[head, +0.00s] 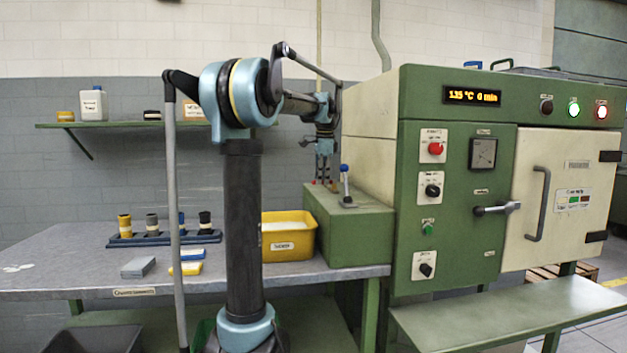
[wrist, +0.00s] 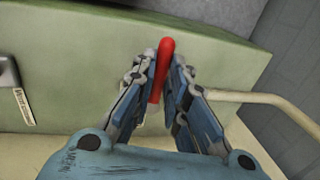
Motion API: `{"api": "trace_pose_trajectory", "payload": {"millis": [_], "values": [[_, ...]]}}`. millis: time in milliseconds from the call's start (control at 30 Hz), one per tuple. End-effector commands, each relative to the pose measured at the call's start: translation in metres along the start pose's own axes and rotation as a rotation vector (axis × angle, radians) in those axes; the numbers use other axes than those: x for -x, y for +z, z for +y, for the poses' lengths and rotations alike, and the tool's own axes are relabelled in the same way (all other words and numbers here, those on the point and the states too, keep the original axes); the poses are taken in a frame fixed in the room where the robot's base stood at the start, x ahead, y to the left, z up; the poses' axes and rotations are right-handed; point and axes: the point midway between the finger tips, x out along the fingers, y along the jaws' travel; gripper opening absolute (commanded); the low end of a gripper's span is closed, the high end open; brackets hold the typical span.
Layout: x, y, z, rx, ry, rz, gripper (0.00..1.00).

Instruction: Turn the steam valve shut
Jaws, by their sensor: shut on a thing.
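A red lever handle (wrist: 162,62), which looks like the steam valve's handle, stands out against a green surface in the wrist view. My gripper (wrist: 161,72) has its blue-grey fingers on both sides of the handle and is shut on it. The handle's upper end sticks out beyond the fingertips. Its lower part shows between the fingers, but the valve body is hidden. In the head view my gripper (head: 322,178) points down just behind the top of the green box (head: 348,232), with only small bits of red near the fingertips.
A blue-knobbed lever (head: 346,182) stands on the green box, close right of my gripper. The tall green machine (head: 452,225) rises to the right. A yellow bin (head: 288,240) stands left of the box. A cream pipe (wrist: 250,98) runs beside the fingers.

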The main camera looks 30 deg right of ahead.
Motion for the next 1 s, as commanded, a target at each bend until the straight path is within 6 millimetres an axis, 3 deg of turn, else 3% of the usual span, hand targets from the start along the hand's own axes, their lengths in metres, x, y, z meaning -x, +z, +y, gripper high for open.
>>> {"api": "trace_pose_trajectory", "payload": {"millis": [500,533,600,1000], "values": [[0.0000,-0.0018,0.0014,-0.019,0.002,-0.003,0.00],[0.0000,-0.0018,0.0015,-0.019,0.002,-0.003,0.21],[0.0000,-0.0025,0.0016,-0.019,0.002,-0.002,0.34],[0.0038,-0.0084,0.0026,-0.025,0.002,0.003,0.34]]}}
